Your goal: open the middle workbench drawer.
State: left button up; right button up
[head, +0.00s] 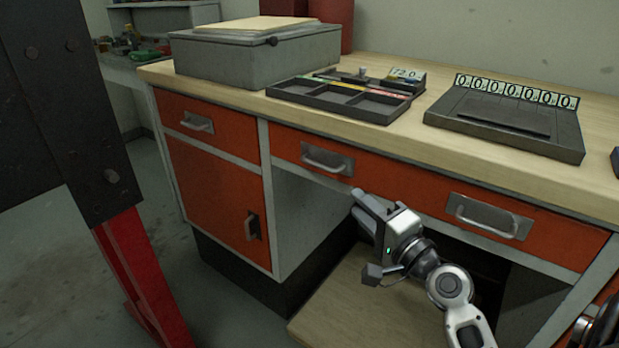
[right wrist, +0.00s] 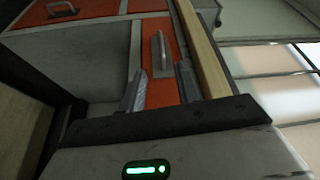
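The workbench has orange drawers in a row below its light wooden top (head: 450,150). The wide middle drawer (head: 400,187) is shut, with a left metal handle (head: 327,160) and a right metal handle (head: 490,216). My right gripper (head: 367,203) is in front of the drawer, below and to the right of the left handle. In the right wrist view its two fingers (right wrist: 161,90) are apart and empty. The left handle (right wrist: 160,55) appears between them, farther off; I see no contact.
A smaller left drawer (head: 212,125) and a cupboard door (head: 220,195) are shut. A grey box (head: 255,58), a divided tray (head: 345,98) and a dark number-tile rack (head: 505,118) stand on top. A dark post (head: 55,110) is at left. Open space lies under the drawer.

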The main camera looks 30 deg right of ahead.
jog(key=p, duration=0.1)
send_near(316, 165)
jog(key=w, duration=1)
jog(key=shift+w+d+r, duration=0.15)
jog(key=shift+w+r, duration=0.05)
jog(key=shift+w, duration=0.05)
grip_shut()
